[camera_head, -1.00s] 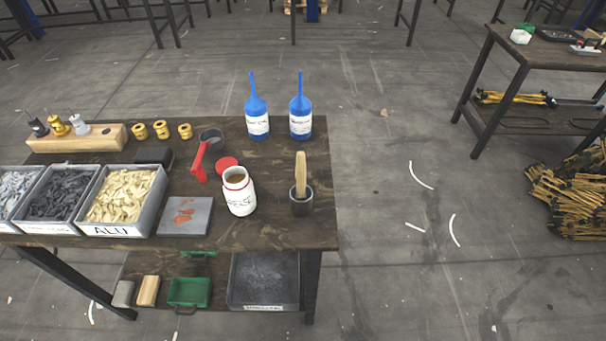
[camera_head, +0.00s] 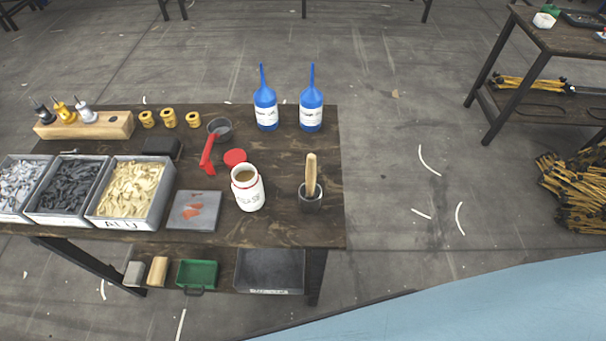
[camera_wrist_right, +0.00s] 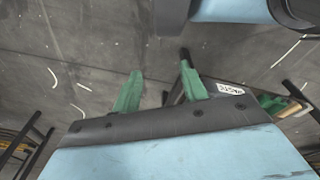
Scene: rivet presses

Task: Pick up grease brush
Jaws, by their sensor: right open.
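The likely grease brush (camera_head: 311,169) shows as a light wooden handle standing nearly upright in a small dark cup (camera_head: 311,203) near the table's right front edge. Its lower end is hidden inside the cup. My left gripper is not in view.
Two blue bottles (camera_head: 265,110) stand behind the cup. A red lid (camera_head: 235,157), a red-handled tool (camera_head: 209,154), a grey plate (camera_head: 193,211) and part bins (camera_head: 130,190) lie to the left. A lower shelf holds a dark tray (camera_head: 270,270).

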